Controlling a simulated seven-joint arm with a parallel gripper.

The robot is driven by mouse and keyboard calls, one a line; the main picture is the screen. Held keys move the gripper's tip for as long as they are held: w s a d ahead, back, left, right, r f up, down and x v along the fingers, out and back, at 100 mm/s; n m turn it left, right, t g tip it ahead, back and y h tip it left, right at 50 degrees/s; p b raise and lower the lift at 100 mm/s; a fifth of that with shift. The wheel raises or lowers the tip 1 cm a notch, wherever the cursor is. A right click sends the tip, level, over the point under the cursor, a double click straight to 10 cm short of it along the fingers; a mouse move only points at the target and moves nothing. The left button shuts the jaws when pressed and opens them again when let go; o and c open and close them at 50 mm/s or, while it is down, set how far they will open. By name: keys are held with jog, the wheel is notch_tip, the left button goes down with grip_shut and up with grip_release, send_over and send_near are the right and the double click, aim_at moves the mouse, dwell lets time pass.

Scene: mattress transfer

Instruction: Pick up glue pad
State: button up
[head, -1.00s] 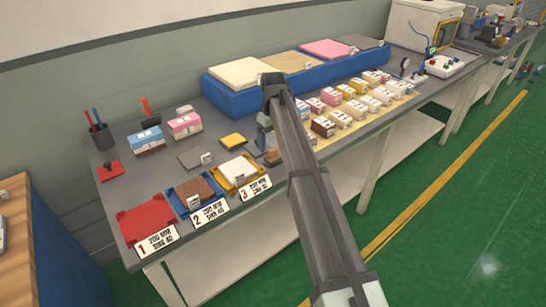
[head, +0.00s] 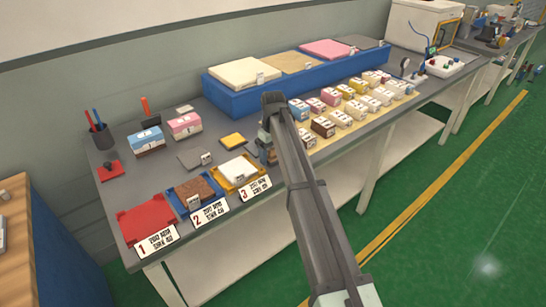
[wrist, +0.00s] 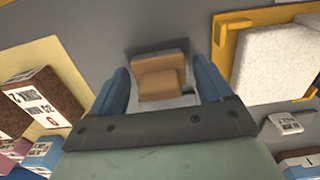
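A tan-brown two-step block (wrist: 162,75), perhaps the glue pad, lies on a dark patch of the grey table in the wrist view. I cannot confirm its name. My gripper (wrist: 163,88) is open, its blue fingers on the left and right of the block with gaps at both sides. In the head view my gripper (head: 265,148) is low over the table, just right of the yellow tray, and largely hides the block.
The yellow tray (wrist: 226,42) with a white slab is close on the gripper's right in the wrist view. Rows of small labelled blocks (head: 340,118) stand to the right in the head view. A long blue bin (head: 235,103) is behind. The red tray (head: 150,216) is empty.

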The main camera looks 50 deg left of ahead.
aim_at(273, 149)
jog(key=c, duration=0.9)
notch_tip(273, 149, up, 10)
dwell(0.4)
